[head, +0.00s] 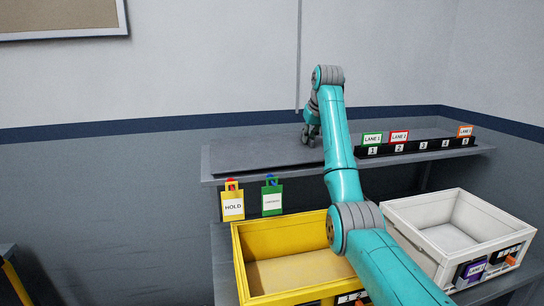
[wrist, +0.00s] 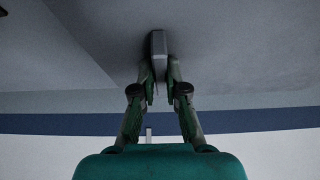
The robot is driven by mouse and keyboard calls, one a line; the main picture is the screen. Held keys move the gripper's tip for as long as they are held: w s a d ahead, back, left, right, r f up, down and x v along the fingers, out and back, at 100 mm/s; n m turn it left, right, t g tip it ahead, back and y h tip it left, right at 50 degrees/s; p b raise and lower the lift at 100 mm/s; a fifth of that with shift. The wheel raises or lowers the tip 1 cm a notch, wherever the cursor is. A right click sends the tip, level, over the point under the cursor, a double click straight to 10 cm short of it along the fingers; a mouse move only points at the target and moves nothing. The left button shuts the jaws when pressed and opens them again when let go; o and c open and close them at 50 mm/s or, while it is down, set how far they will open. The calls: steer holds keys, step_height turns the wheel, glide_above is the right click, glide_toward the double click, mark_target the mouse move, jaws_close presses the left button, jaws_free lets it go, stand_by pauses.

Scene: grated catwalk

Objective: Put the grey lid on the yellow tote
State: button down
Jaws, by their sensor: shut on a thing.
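The grey lid (head: 262,151) looks like a flat dark grey slab at the left part of the raised shelf. My gripper (head: 311,138) is at the lid's right end in the head view. In the wrist view, my gripper (wrist: 159,72) is shut on a small grey block, which appears to be the lid's handle (wrist: 158,44). I cannot tell whether the lid rests on the shelf or is slightly clear of it. The yellow tote (head: 284,235) stands open and upright below and in front of the shelf. Its visible inside is empty; my arm hides its right side.
A white tote (head: 408,226) stands open to the right of the yellow one. A black numbered strip (head: 411,147) with lane signs lines the shelf's right part.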

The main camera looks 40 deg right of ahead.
steer(key=shift+r, duration=1.9)
